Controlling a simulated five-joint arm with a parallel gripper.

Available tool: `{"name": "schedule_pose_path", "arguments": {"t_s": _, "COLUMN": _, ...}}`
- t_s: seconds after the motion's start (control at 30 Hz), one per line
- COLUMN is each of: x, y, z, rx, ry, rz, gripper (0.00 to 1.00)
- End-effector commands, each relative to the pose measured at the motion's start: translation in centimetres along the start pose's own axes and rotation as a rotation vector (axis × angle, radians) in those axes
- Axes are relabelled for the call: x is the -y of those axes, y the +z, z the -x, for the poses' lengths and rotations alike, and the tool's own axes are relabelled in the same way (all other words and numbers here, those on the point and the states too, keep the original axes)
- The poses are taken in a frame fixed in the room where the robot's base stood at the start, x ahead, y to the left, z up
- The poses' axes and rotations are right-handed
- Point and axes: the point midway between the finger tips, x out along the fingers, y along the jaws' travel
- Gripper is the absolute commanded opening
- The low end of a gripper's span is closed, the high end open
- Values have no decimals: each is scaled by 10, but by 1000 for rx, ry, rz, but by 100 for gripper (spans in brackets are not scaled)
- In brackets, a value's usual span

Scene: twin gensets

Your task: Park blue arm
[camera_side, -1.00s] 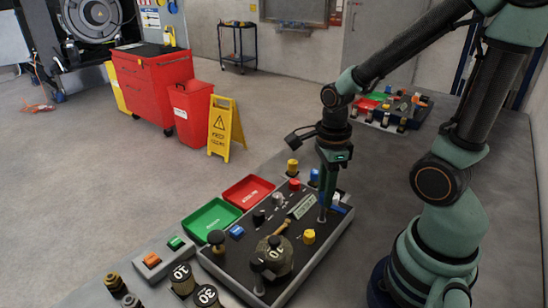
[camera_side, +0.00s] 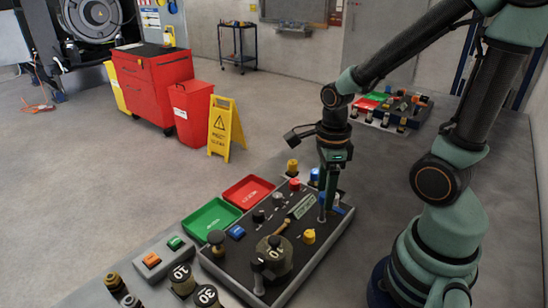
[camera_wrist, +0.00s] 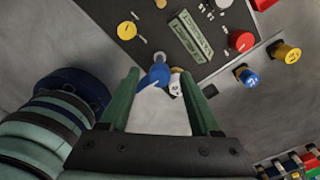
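A blue-topped arm (camera_wrist: 156,75) stands at the near edge of the dark control panel (camera_wrist: 143,52) in the wrist view. In the side view its blue part (camera_side: 321,200) shows at the panel's right end, partly hidden by my gripper (camera_side: 328,194). My gripper (camera_wrist: 160,76) points down at it with fingers apart, one on each side in the wrist view. The blue top lies between them, nearer the left finger; I cannot see contact. A small white knob (camera_wrist: 175,86) sits just right of the blue top, also between the fingers.
Yellow (camera_wrist: 127,30) and red (camera_wrist: 241,41) knobs and a display (camera_wrist: 190,37) are close by on the panel. A large dark dial (camera_side: 274,254), a green tray (camera_side: 211,218) and a red tray (camera_side: 248,191) lie left. A second panel (camera_side: 395,108) stands behind.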

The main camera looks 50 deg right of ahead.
Motion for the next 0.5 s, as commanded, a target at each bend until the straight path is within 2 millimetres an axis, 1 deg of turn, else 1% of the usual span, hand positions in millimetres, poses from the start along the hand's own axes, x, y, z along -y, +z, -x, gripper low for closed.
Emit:
{"name": "schedule_pose_path", "arguments": {"t_s": 0.17, "x": 0, "y": 0, "z": 0, "rx": 0, "ry": 0, "rz": 1, "gripper": 64}}
{"name": "schedule_pose_path", "arguments": {"t_s": 0.27, "x": 0, "y": 0, "z": 4, "rx": 1, "ry": -1, "rz": 1, "gripper": 64}}
{"name": "schedule_pose_path", "arguments": {"t_s": 0.37, "x": 1, "y": 1, "z": 14, "rx": 2, "ry": -3, "rz": 1, "gripper": 64}}
{"name": "schedule_pose_path", "arguments": {"t_s": 0.47, "x": 1, "y": 1, "z": 30, "rx": 5, "ry": -7, "rz": 1, "gripper": 64}}
{"name": "schedule_pose_path", "arguments": {"t_s": 0.5, "x": 2, "y": 1, "z": 38, "rx": 5, "ry": -8, "rz": 1, "gripper": 64}}
